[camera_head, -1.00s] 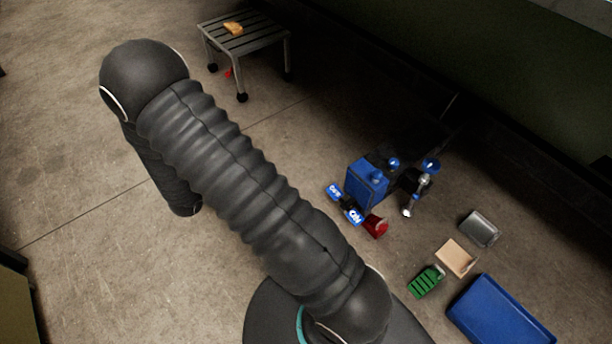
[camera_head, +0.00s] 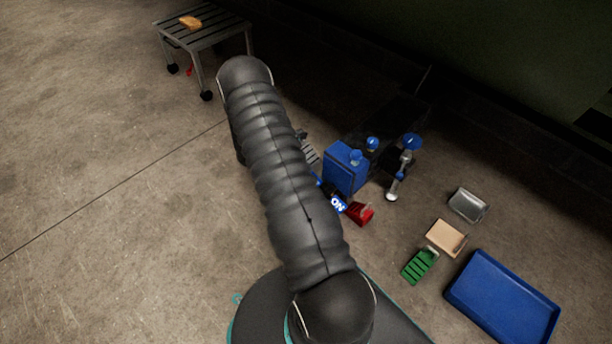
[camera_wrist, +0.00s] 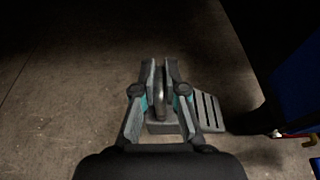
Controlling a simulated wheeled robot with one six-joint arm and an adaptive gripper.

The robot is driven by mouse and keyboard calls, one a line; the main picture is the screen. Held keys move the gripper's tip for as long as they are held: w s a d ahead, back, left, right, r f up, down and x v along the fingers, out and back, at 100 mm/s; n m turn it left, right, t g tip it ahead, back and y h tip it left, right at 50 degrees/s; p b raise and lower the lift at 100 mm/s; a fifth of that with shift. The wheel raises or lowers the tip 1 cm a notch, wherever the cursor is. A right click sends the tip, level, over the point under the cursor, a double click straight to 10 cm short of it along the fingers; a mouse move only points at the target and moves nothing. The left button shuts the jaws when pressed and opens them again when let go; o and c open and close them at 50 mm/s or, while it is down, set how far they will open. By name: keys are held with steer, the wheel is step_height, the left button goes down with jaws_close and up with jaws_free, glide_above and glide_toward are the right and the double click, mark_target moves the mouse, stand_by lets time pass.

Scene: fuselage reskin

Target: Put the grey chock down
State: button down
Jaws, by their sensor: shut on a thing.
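The grey chock (camera_wrist: 208,111) shows in the wrist view as a slotted grey piece running out to the right of my gripper (camera_wrist: 160,66). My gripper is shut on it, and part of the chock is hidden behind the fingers. In the head view the ribbed side of the chock (camera_head: 312,154) shows just right of my arm, left of a blue box-shaped unit. My arm hides most of my gripper there. I cannot tell whether the chock touches the floor.
The blue unit (camera_head: 345,168) stands close to the right of the chock. A red piece (camera_head: 360,213), a green ribbed chock (camera_head: 419,266), a tan block (camera_head: 446,237), a metal tray (camera_head: 468,205) and a blue tray (camera_head: 502,300) lie rightward. A slatted table (camera_head: 215,36) stands far left. Floor at left is clear.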

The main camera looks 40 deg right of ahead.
mark_target(312, 158)
step_height(312, 158, down, 10)
steer(key=shift+d+r+b, duration=0.1)
steer(key=shift+d+b, duration=0.05)
steer(key=shift+b, duration=0.65)
steer(key=c, duration=1.2)
jaws_free()
steer(key=shift+f, duration=0.25)
steer(key=shift+r, duration=0.15)
